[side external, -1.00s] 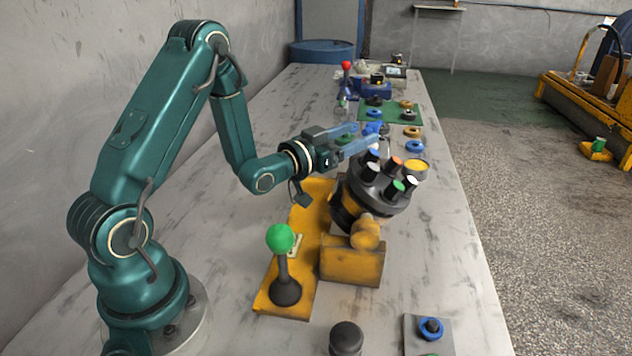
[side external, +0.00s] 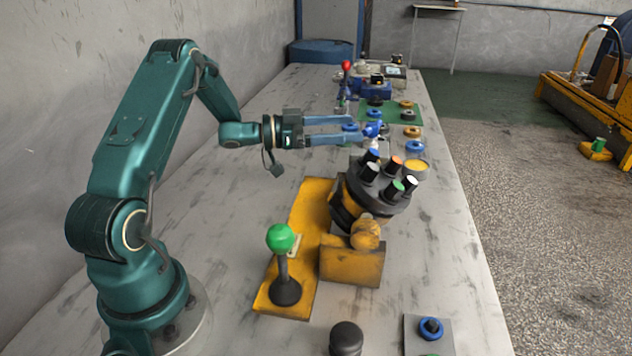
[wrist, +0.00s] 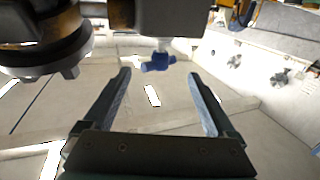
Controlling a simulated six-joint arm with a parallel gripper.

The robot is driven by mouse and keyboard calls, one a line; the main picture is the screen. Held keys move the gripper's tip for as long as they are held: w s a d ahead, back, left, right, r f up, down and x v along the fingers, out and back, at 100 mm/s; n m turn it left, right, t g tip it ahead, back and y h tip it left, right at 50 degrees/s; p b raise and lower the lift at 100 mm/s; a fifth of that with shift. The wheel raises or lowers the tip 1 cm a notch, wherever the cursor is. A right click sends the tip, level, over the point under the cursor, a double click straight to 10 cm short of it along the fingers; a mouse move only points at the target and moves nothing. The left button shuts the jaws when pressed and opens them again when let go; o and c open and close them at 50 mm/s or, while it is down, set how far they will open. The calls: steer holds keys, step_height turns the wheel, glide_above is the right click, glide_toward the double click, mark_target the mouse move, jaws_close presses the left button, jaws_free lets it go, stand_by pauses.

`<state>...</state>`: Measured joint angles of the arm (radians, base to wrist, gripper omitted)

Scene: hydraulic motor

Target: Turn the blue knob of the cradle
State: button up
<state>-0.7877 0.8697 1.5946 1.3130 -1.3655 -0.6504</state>
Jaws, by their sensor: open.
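The blue knob (side external: 373,129) is a small T-shaped handle on the far side of the cradle (side external: 352,262), which is a worn orange block holding a dark drum. In the wrist view the blue knob (wrist: 158,62) hangs below a dark body, between the lines of my two fingers and just beyond their tips. My gripper (side external: 358,129) is open and level, its pale blue fingers pointing right at the knob. In the wrist view my gripper (wrist: 160,74) has nothing between its fingers. I cannot tell whether a fingertip touches the knob.
The drum (side external: 375,190) carries several colour-capped posts close to my lower finger. A green-topped lever (side external: 281,238) stands on the orange plate in front. A yellow-topped cup (side external: 415,167) and blue and orange rings lie beyond.

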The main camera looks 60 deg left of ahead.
mark_target(372, 133)
steer(key=shift+x, duration=2.25)
steer(key=shift+c, duration=0.3)
